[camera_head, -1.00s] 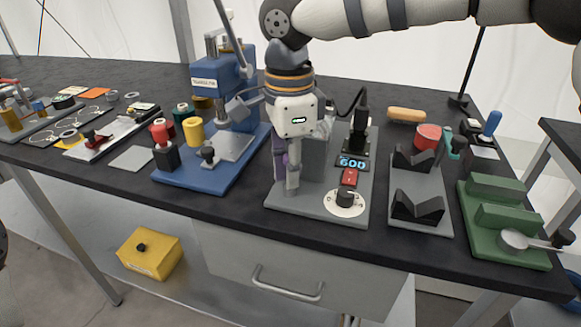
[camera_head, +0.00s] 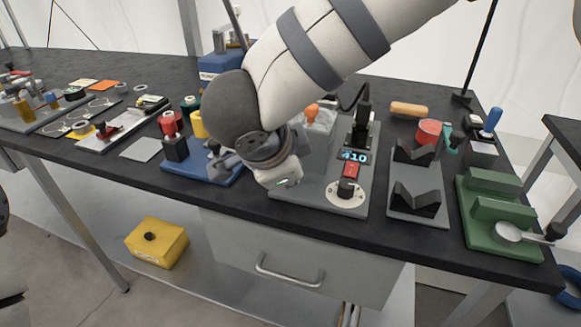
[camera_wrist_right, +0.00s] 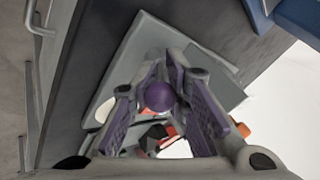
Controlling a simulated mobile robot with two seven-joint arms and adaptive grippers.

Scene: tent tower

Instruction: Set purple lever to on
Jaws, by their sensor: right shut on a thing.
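The purple lever shows as a round purple knob (camera_wrist_right: 158,97) between the purple-padded fingers of my right gripper (camera_wrist_right: 163,78) in the right wrist view. The gripper is shut on this knob. In the head view my right gripper (camera_head: 284,173) is tilted over the left side of the grey device plate (camera_head: 318,193); my forearm hides its fingers and the lever. The lever's shaft and any on/off marking cannot be made out. My left gripper is out of view.
The grey plate also carries a blue-lit display (camera_head: 356,156), a red rocker switch (camera_head: 352,170), a dial (camera_head: 347,188) and an orange knob (camera_head: 319,114). A blue press base (camera_head: 190,170) stands close left, a grey V-block stand (camera_head: 416,190) right. A drawer (camera_head: 290,260) hangs below.

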